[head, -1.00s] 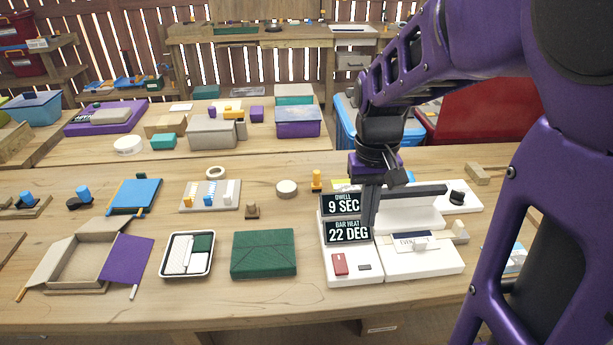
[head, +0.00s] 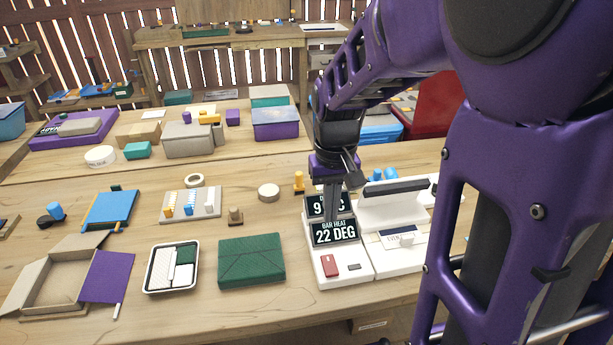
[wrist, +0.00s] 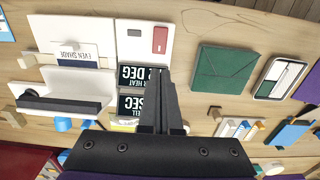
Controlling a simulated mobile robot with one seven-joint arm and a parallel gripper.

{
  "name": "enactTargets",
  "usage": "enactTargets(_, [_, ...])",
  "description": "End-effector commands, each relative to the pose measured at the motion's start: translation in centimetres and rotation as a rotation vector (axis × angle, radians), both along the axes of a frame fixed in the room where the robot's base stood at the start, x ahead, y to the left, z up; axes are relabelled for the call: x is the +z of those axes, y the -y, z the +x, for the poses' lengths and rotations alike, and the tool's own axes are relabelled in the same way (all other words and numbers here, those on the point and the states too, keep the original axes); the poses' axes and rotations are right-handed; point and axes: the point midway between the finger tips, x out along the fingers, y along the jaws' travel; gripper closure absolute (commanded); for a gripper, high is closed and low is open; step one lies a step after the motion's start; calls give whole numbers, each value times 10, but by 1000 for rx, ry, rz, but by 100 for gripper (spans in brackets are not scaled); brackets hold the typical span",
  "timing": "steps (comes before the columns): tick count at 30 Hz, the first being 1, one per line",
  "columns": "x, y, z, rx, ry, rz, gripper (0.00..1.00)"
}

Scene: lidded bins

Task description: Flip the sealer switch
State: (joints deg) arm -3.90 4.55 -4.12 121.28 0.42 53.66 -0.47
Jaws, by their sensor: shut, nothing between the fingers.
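The sealer (head: 385,255) is a white machine with a dark bar (head: 394,187) at its back and two black displays on its left panel. The lower display (head: 334,231) reads "BAR HEAT 22 DEG"; the upper one is partly hidden by my gripper. A red rocker switch (head: 329,265) sits at the panel's front, beside a small dark button (head: 354,267). In the wrist view the red switch (wrist: 160,40) is beyond my fingertips. My gripper (head: 333,217) is shut and empty, pointing down over the displays, behind the switch and apart from it.
A green folded packet (head: 251,260) and a white-rimmed tray (head: 150,280) lie left of the sealer. An open cardboard box (head: 32,290) with a purple flap is further left.

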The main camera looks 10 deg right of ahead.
Motion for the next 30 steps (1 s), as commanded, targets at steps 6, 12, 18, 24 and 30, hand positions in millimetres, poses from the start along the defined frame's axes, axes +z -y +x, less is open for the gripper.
enactTargets(6, [-51,0,-1,-1,-7,0,100])
enactTargets(12, [-91,0,-1,-1,-5,0,100])
enactTargets(18, [-114,0,0,0,-3,0,100])
enactTargets(24, [-121,0,0,0,-2,0,100])
enactTargets(30, [-121,0,0,0,-2,0,100])
